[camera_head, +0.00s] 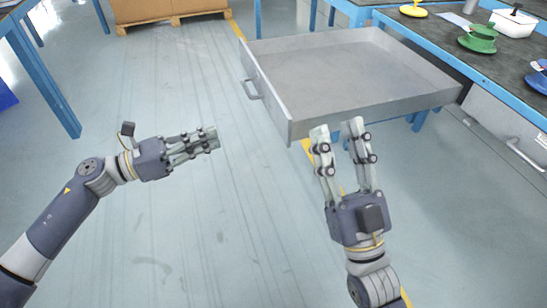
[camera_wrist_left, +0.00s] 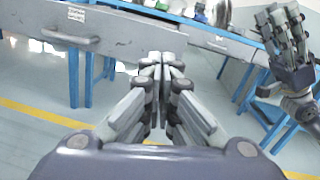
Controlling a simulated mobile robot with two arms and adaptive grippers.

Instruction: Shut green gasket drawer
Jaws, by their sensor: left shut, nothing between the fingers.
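A grey drawer (camera_head: 350,112) stands pulled far out from under the blue bench, and its open tray looks empty. No green shows on it. Its front panel (camera_head: 264,88) carries a bar handle (camera_head: 251,89), which also shows in the left wrist view (camera_wrist_left: 70,38). My left gripper (camera_head: 214,138) is shut and empty, in front of the drawer and below its handle in the picture, apart from it. My right gripper (camera_head: 338,128) has its fingers spread with nothing between them, near the drawer's near side. I cannot tell whether it touches that side.
The blue bench (camera_head: 437,41) with a dark top holds a green flanged part (camera_head: 480,38), a yellow one (camera_head: 413,9) and a white container (camera_head: 513,22). A bar handle (camera_head: 525,156) shows on the bench's right. The floor left of the drawer is clear.

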